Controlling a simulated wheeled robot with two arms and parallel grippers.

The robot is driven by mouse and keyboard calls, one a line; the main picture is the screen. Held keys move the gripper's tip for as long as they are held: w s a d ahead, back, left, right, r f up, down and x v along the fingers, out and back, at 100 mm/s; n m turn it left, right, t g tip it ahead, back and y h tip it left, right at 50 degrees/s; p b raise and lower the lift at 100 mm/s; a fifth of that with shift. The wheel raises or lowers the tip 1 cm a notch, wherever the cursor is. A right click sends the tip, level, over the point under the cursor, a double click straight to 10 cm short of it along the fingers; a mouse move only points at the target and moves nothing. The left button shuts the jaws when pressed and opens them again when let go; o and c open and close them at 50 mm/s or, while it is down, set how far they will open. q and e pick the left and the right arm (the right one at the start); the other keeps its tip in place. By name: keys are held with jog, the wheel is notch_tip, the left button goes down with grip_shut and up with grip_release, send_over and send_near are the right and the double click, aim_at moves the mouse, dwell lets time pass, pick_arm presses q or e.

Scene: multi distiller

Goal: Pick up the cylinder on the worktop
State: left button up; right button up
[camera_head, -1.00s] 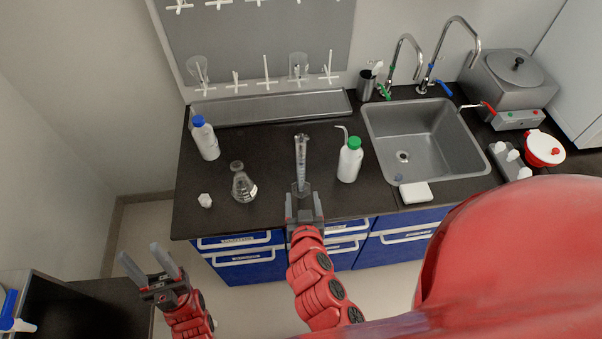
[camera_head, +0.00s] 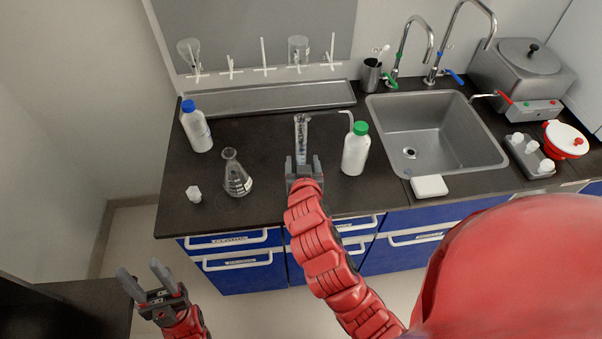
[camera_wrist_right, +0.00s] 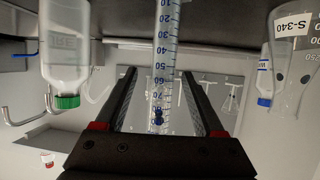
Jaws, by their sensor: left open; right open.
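The cylinder (camera_head: 301,132) is a clear graduated cylinder standing upright on the dark worktop (camera_head: 270,185). It also shows in the right wrist view (camera_wrist_right: 167,30), upside down, with blue scale marks. My right gripper (camera_head: 303,162) is open in front of its lower part, which it hides in the head view. In the right wrist view the two fingers (camera_wrist_right: 160,78) lie to either side of the cylinder; I cannot tell whether they touch it. My left gripper (camera_head: 141,270) is open and empty, off the front left of the worktop.
A green-capped wash bottle (camera_head: 355,152) stands close right of the cylinder. An Erlenmeyer flask (camera_head: 237,180), a small white piece (camera_head: 194,194) and a blue-capped bottle (camera_head: 197,132) stand to the left. The sink (camera_head: 480,155) is at right. A drying rack tray (camera_head: 260,98) lies behind.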

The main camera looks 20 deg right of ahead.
aim_at(301, 154)
jog(key=shift+w+d+p, duration=0.1)
jog(key=shift+w+p, duration=0.25)
jog(key=shift+p, duration=0.1)
jog(key=p+x, duration=0.2)
jog(key=x, duration=0.2)
jog(key=shift+w+f, duration=0.1)
jog(key=shift+f, duration=0.15)
grip_shut()
